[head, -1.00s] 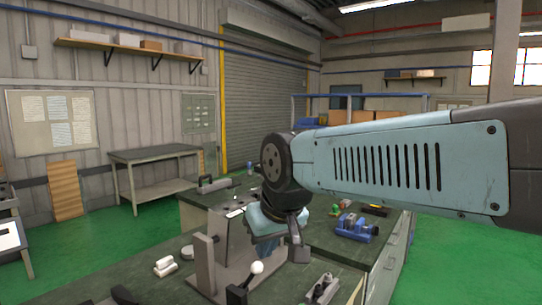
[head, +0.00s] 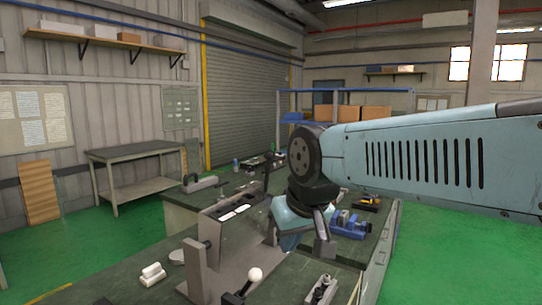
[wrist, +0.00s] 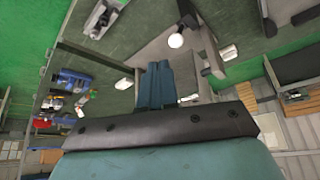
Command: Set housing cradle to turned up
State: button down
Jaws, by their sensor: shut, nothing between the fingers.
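The housing cradle appears to be the grey plate fixture (head: 228,222) on the green-topped bench, with a dark slotted top edge and white pieces on it. A grey upright post (head: 195,268) stands in front of it. A lever with a white ball knob (head: 255,274) stands near the front; the knob also shows in the wrist view (wrist: 176,41). My gripper (wrist: 155,70) has its blue-teal fingers together and empty. In the head view, my wrist covers part of the fixture's right side. Whether the fingers touch anything is unclear.
White cylinders (head: 152,274) lie on the bench at left. A blue vise-like tool (head: 350,223) stands right of my wrist. A grey clamp-like part (head: 320,290) is at the front. A side table (head: 135,155) stands behind at left, with green floor between.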

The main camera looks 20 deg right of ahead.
jog(key=w+d+r+m+t, duration=0.1)
jog(key=w+d+r+m, duration=0.2)
jog(key=w+d+r, duration=0.45)
jog(key=w+d+r+m+t, duration=0.15)
jog(key=w+d, duration=0.35)
jog(key=w, duration=0.6)
jog(key=w+d+r+m, duration=0.3)
jog(key=w+d+r, duration=0.35)
jog(key=w, duration=0.25)
jog(key=w+a+f, duration=0.3)
jog(key=w+f, duration=0.5)
jog(key=w, duration=0.1)
jog(key=shift+a+y, duration=0.2)
jog(key=shift+y, duration=0.1)
